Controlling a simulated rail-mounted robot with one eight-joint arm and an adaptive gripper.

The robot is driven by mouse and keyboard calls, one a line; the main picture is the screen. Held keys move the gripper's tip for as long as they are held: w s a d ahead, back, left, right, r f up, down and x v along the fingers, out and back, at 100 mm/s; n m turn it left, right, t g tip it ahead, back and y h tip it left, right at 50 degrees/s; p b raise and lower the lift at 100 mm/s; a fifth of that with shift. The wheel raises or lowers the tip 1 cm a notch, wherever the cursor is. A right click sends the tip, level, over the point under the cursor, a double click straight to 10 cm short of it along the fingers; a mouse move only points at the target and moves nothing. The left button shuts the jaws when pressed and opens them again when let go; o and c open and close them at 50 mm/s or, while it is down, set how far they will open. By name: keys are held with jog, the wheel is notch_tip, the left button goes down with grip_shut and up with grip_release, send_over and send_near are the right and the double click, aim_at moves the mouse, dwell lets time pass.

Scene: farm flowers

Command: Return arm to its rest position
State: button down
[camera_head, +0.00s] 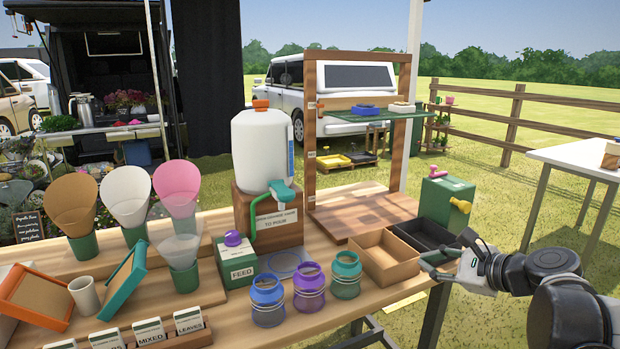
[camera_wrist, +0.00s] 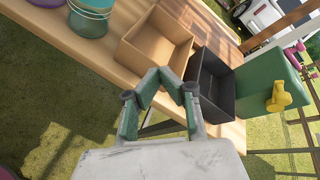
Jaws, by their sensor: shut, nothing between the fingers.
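My gripper (camera_head: 430,264) has green fingers and a pale body. In the head view it is at the right end of the wooden table, beside the tan open box and in front of the black open tray. My arm reaches in from the right edge of the view. In the wrist view the fingertips of my gripper (camera_wrist: 160,75) come together, shut and empty, near the tan box and the black tray. Whether the fingers touch either one I cannot tell.
The tan box (camera_head: 378,268) and black tray (camera_head: 399,227) sit on the table (camera_head: 330,322), near a green canister (camera_head: 436,197) with a yellow tap. Blue, purple and green jars (camera_head: 345,286) stand to the left. A white table (camera_head: 572,156) stands right; grass lies between.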

jog(key=s+a+f+n+g+h, duration=0.2)
jog(key=s+a+n+h, duration=0.15)
jog(key=s+n, duration=0.7)
jog(key=s+a+f+n+g+h, duration=0.15)
jog(key=s+n+h, duration=0.25)
jog(key=s+n, duration=0.65)
notch_tip(320, 180, up, 14)
jog(key=p, duration=1.3)
jog(key=shift+w+a+f, duration=0.15)
jog(key=shift+w+f, duration=0.05)
jog(key=c, duration=2)
grip_release()
jog(key=shift+r+g+y+p, duration=0.1)
jog(key=shift+g+y+p, duration=0.15)
jog(key=shift+p, duration=0.1)
jog(key=o, duration=0.4)
jog(key=shift+w, duration=0.1)
jog(key=shift+o, duration=0.2)
jog(key=w+f+m+y+b, duration=0.1)
jog(key=w+m+y, duration=0.2)
jog(key=w+m, duration=0.55)
jog(key=m+t+y+b, duration=0.45)
jog(key=m+t, duration=0.45)
jog(key=m, duration=1.3)
send_near(466, 208)
jog(key=x, duration=1)
jog(key=shift+w+a+p, duration=0.2)
jog(key=shift+w+p, duration=0.1)
jog(key=shift+w, duration=0.05)
